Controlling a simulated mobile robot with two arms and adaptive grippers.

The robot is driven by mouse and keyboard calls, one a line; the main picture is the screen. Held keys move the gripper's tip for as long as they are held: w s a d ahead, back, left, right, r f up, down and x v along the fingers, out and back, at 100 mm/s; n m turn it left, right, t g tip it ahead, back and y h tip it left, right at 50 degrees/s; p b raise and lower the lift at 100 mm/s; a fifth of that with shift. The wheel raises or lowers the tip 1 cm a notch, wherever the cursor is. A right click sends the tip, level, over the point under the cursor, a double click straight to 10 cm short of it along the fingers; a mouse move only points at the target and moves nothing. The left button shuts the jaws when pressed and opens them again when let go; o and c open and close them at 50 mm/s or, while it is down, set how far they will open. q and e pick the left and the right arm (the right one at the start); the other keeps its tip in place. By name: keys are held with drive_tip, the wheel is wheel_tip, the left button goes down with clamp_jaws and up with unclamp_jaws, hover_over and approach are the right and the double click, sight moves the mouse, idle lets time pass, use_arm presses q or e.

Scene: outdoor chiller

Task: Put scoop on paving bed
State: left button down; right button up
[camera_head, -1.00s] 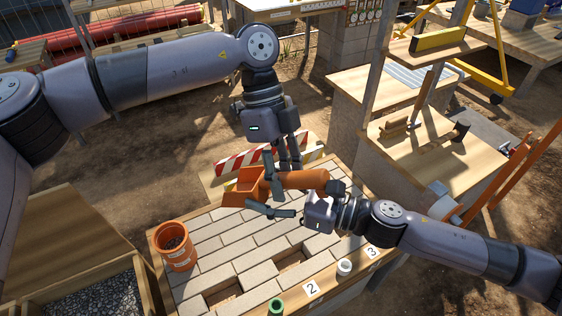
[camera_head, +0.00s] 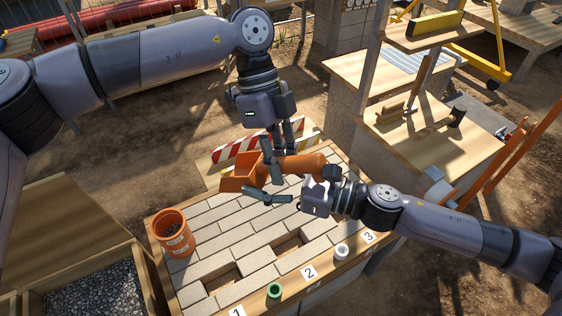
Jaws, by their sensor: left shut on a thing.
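The orange scoop (camera_head: 239,178) is held above the far part of the paving bed (camera_head: 208,238), its open pan toward the left and its thick handle toward the right. My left gripper (camera_head: 283,148) comes down from above and is shut on the scoop's handle. My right gripper (camera_head: 285,182) reaches in from the right, close to the handle. Dark fingers overlap in front of the scoop, so I cannot tell whether the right gripper's jaws grip it. The paving bed has pale bricks in a wooden frame, with several open gaps near the front.
An orange bucket (camera_head: 172,233) stands at the bed's left edge. A green cup (camera_head: 274,291) and a white cup (camera_head: 341,252) are by the numbered front rim. A gravel box (camera_head: 88,290) is at lower left. A striped barrier (camera_head: 232,152) lies behind; wooden benches (camera_head: 410,125) stand right.

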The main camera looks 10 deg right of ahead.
drive_tip(key=o, duration=0.4)
